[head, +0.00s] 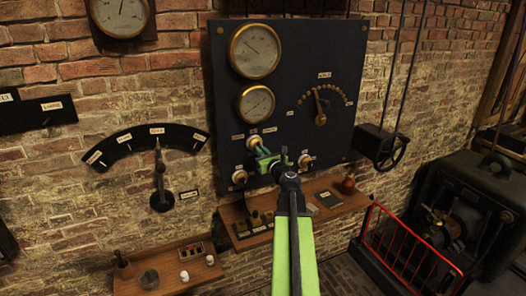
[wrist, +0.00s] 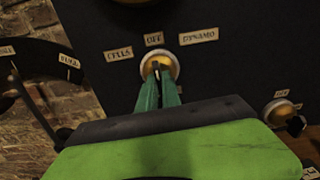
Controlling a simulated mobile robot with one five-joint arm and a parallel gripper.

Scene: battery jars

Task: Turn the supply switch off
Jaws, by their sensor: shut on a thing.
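The supply switch (wrist: 173,64) is a round brass knob with a pale rim on the dark panel. Labels CELLS (wrist: 119,54), OFF (wrist: 153,39) and DYNAMO (wrist: 198,36) sit around its top. In the head view the switch (head: 254,141) is partly behind my gripper (head: 263,151). In the wrist view my gripper's green fingers (wrist: 159,85) are closed on the small switch handle, below the OFF label. The fingers hide most of the handle, so I cannot tell exactly which label it points to.
The dark panel (head: 340,60) carries two gauges, a dial lever (head: 320,107) and other knobs, one (head: 305,160) close on the right. A wooden shelf (head: 345,203) with small items lies below. A red guard (head: 410,245) and machine stand at right.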

